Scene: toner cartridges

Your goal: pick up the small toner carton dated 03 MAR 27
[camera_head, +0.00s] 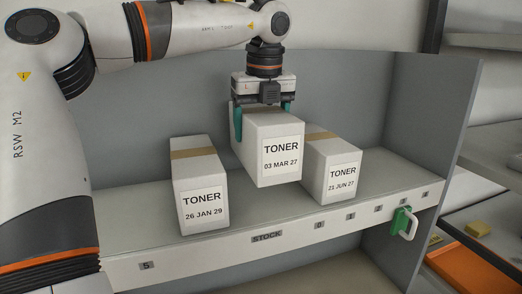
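The toner carton dated 03 MAR 27 (270,155) is a white box with a label on its front face. My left gripper (263,122) comes down over it from above, with one teal finger along each side of the carton. It is shut on the carton. The carton appears raised above the shelf, its bottom edge higher than those of its neighbours. My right gripper is not in view.
A carton dated 26 JAN 29 (200,190) stands on the grey shelf (250,217) to the left. A carton dated 21 JUN 27 (332,172) stands close on the right. An orange tray (470,272) is at lower right.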

